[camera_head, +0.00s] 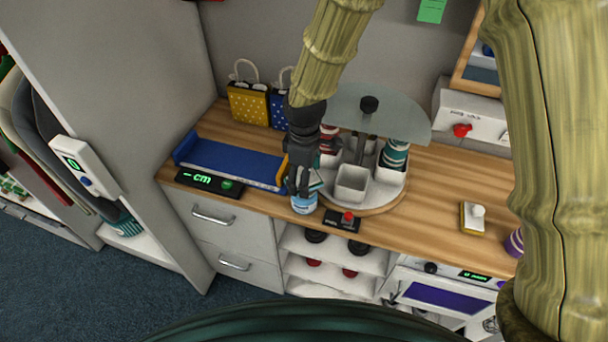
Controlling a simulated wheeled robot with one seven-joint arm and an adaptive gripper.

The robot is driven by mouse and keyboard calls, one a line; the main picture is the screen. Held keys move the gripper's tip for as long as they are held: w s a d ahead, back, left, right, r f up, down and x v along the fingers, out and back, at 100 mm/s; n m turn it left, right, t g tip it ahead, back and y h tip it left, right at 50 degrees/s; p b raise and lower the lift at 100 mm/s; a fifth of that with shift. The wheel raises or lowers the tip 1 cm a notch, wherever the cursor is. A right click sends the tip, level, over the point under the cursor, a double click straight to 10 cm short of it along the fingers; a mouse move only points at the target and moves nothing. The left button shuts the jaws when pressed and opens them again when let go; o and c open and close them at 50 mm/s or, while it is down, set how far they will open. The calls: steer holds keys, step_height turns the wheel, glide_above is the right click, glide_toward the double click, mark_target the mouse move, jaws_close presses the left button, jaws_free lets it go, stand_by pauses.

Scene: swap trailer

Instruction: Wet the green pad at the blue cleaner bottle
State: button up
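My gripper (300,184) is black and points down at the front edge of the wooden counter, left of the round carousel. A small green and white piece, which looks like the green pad (317,180), shows at the right side of the fingertips. The gripper appears shut on it, with the grip itself mostly hidden by the fingers. Just below is a light blue and white round body, seemingly the blue cleaner bottle (304,205). Its top is hidden by the gripper and pad. I cannot tell whether pad and bottle touch.
The carousel (378,203) with white bins and a glass top stands close on the right. A blue tray (235,162) lies left, behind a green "cm" display (209,184). A red-button box (345,219) sits at the front edge. A yellow-edged white block (472,217) lies right, with bare counter around it.

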steer(key=shift+r+p, duration=2.25)
steer(key=shift+r, duration=0.85)
steer(key=shift+f, duration=0.1)
